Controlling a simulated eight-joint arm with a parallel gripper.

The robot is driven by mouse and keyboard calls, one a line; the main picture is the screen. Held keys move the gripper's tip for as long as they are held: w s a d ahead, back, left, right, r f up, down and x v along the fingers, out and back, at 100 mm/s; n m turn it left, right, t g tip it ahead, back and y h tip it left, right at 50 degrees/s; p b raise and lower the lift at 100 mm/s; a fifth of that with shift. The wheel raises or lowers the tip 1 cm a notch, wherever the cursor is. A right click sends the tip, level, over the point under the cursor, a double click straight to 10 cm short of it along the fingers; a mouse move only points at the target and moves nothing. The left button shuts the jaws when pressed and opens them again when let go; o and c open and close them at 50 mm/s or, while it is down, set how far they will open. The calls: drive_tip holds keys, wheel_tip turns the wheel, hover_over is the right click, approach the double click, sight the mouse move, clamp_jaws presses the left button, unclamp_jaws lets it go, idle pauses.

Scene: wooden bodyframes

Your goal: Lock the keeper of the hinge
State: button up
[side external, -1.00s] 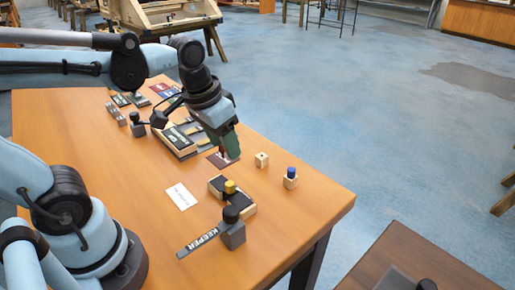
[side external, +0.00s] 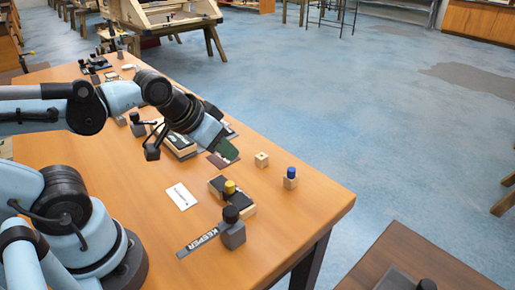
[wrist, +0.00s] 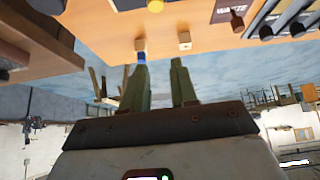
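The keeper is a grey block with a black knob (side external: 233,233), standing at the table's front beside a dark strip lettered KEEPER (side external: 198,241). Behind it is a black and wooden block with a yellow knob (side external: 230,187), perhaps the hinge; I cannot tell how its parts engage. The yellow knob also shows at the top edge of the wrist view (wrist: 155,6). My gripper (side external: 228,152) is above the table behind these blocks, tilted toward the far right side. In the wrist view its green fingers (wrist: 159,66) are apart with nothing held between them.
A small wooden cube (side external: 262,160) and a wooden block with a blue knob (side external: 290,178) stand near the right edge. A white card (side external: 181,196) lies left of the yellow-knob block. More blocks and labels crowd the table behind my gripper. The front right corner is clear.

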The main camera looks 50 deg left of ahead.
drive_tip(key=d+n, duration=0.1)
drive_tip(key=d+n+g, duration=0.1)
drive_tip(key=d, duration=0.1)
drive_tip(key=s+d+n+g, duration=0.1)
drive_tip(key=d, duration=0.1)
drive_tip(key=shift+d, duration=0.15)
clamp_jaws()
drive_tip(key=s+d+r+n+g+y, duration=0.1)
drive_tip(key=s+d+n+g+y, duration=0.3)
drive_tip(key=s+d+n, duration=0.7)
drive_tip(key=shift+s+d+r+n+g+y, duration=0.15)
drive_tip(key=shift+d+r+n+g+y, duration=0.25)
drive_tip(key=shift+d+n, duration=1.5)
